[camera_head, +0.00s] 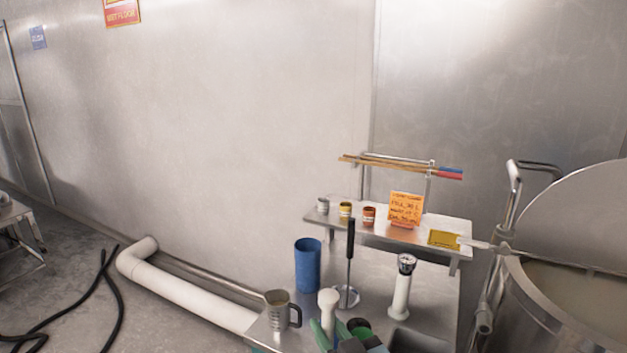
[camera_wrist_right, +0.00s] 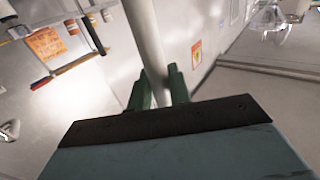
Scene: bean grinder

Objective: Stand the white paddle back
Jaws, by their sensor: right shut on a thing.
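The white paddle (camera_head: 328,310) shows in the head view as a pale shaft with a rounded top, at the front of the steel table (camera_head: 375,270). In the right wrist view its long pale shaft (camera_wrist_right: 147,35) runs up and out of the frame from between the green fingers. My right gripper (camera_wrist_right: 160,88) is shut on that shaft. Its dark green body (camera_head: 358,330) shows at the bottom edge of the head view. The paddle's other end is hidden or out of frame. My left gripper is not in view.
A blue cylinder (camera_head: 308,265), a metal jug (camera_head: 277,312), a black-handled tool (camera_head: 350,252) and a white, black-topped device (camera_head: 402,285) stand close by. A raised shelf (camera_head: 320,216) holds small jars and an orange card (camera_head: 406,207). A large steel kettle (camera_head: 545,310) is right.

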